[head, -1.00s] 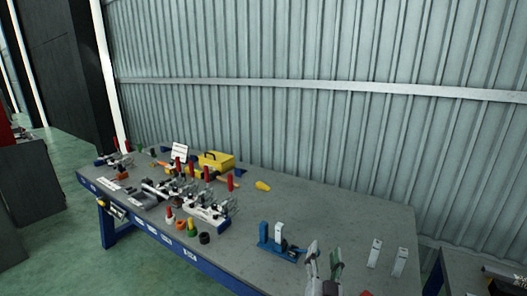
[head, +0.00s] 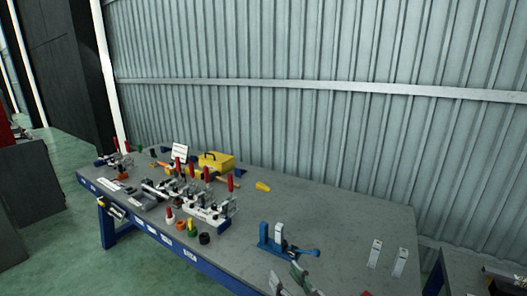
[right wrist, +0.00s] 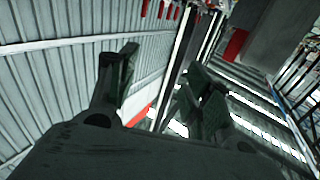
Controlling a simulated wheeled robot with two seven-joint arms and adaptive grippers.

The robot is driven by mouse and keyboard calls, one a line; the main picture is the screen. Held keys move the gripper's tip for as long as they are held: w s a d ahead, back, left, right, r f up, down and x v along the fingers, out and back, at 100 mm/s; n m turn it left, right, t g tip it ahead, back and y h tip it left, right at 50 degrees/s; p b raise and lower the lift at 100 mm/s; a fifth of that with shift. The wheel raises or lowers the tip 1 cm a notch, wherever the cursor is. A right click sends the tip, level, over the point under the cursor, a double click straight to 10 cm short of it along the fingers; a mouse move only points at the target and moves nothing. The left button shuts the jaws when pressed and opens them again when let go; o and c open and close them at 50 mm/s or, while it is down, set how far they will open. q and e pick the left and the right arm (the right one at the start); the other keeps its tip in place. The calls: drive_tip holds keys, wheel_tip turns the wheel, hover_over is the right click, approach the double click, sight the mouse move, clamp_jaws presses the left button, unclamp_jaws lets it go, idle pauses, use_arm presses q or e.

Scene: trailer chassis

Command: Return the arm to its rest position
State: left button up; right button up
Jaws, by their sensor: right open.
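My right gripper (head: 287,280) shows at the bottom of the head view, in front of the blue fixture and near the table's front edge. In the right wrist view its two fingers (right wrist: 160,88) stand apart with nothing between them. It is open and empty. My left gripper is in neither view.
The grey workbench (head: 335,229) holds a blue fixture (head: 270,240), clamps with red handles (head: 200,205), a yellow toolbox (head: 216,161) and two pale plates (head: 399,262). A corrugated wall (head: 330,130) stands behind it. Green floor (head: 130,262) is free at the front left.

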drive_tip(key=s+d+f+m+g+h, duration=0.3)
drive_tip(key=s+d+f+g+h, duration=0.75)
drive_tip(key=s+d+f, duration=0.65)
drive_tip(key=s+f+g+y, duration=0.2)
drive_tip(key=s+f+g, duration=0.1)
drive_tip(key=f, duration=3)
drive_tip(key=s+d+f+g, duration=0.1)
drive_tip(key=s+d+f, duration=0.2)
drive_tip(key=s+f, duration=1.6)
drive_tip(key=s, duration=0.3)
drive_tip(key=shift+s+f, duration=0.2)
drive_tip(key=shift+f, duration=0.05)
drive_tip(key=shift+d+h, duration=0.1)
drive_tip(key=shift+h, duration=0.15)
